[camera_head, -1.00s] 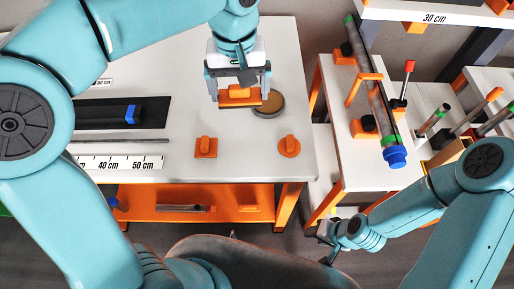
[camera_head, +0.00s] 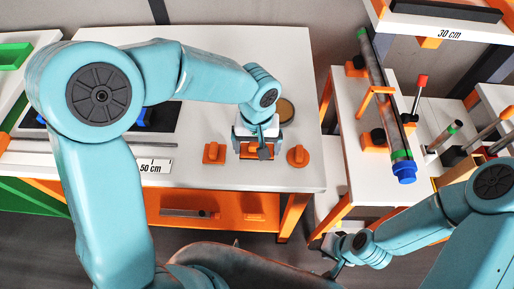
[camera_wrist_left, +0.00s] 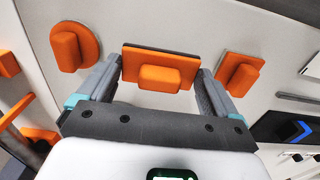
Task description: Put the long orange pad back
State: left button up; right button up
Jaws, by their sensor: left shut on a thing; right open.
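The long orange pad (camera_wrist_left: 160,68) is a rectangular orange plate with a raised block and a dark underside. My left gripper (camera_wrist_left: 158,78) is shut on it, one finger at each short end. In the head view, the left gripper (camera_head: 258,150) is over the white table's front part and mostly hides the pad (camera_head: 248,152). The pad is between a square-based orange pad (camera_head: 214,153) and a round-based orange pad (camera_head: 298,156). I cannot tell whether it touches the table. My right gripper (camera_head: 335,252) is open and empty, low beside the side table.
The white table (camera_head: 230,55) is bare at the back. A dark disc (camera_head: 286,111) lies behind the left gripper. A side table (camera_head: 350,110) holds a long tube with a blue end (camera_head: 404,172).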

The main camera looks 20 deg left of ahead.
aim_at(257, 145)
pick_arm(q)
notch_tip(257, 145, down, 2)
jog(key=shift+f, duration=0.2)
jog(key=shift+f, duration=0.1)
jog(key=o, duration=0.7)
jog(key=shift+w, duration=0.1)
jog(key=shift+r, duration=0.3)
notch_tip(257, 145, up, 12)
jog(key=shift+f, duration=0.1)
